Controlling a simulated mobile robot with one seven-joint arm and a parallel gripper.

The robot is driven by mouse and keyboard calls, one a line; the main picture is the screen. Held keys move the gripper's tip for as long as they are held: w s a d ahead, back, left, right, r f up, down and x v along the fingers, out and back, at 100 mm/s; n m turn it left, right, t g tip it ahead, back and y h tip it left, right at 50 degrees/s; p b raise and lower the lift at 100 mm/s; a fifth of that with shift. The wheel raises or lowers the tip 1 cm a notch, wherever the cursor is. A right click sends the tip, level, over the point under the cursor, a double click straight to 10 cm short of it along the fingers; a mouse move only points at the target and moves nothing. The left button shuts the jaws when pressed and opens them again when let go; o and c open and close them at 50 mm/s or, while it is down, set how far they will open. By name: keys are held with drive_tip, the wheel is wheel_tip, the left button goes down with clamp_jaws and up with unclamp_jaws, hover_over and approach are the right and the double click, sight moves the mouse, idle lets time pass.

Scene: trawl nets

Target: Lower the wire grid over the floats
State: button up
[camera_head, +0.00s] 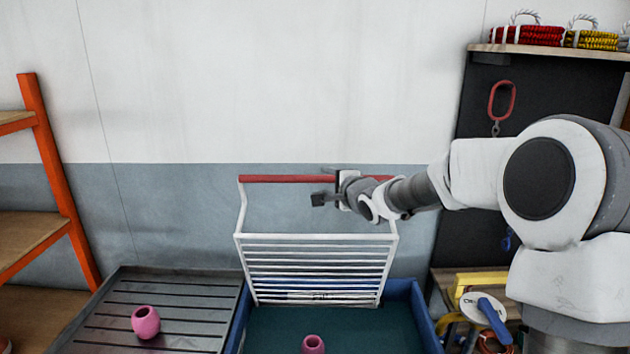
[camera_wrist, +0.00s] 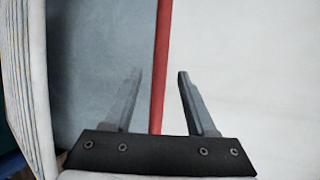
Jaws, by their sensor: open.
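The white wire grid (camera_head: 315,237) stands raised and tilted up at the back of the blue crate (camera_head: 428,322). Its red top bar (camera_head: 270,179) runs level above the white wires. A pink float (camera_head: 313,346) shows inside the crate at the lower picture edge. Another pink float (camera_head: 146,322) is on the slatted grey tray to the left. My gripper (camera_head: 322,185) is at the red bar, right of its middle. In the wrist view, the red bar (camera_wrist: 162,60) passes between the open fingers (camera_wrist: 158,78), with a gap on each side.
The slatted tray (camera_head: 195,289) adjoins the crate on the left. An orange-framed shelf (camera_head: 52,165) stands at far left. A dark panel (camera_head: 450,225) with a hanging red link (camera_head: 490,100) is behind my arm. Yellow items (camera_head: 480,279) sit right of the crate. The wall is close behind.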

sight(315, 178)
drive_tip(key=x, duration=0.8)
drive_tip(key=shift+w, duration=0.2)
clamp_jaws()
idle(1.2)
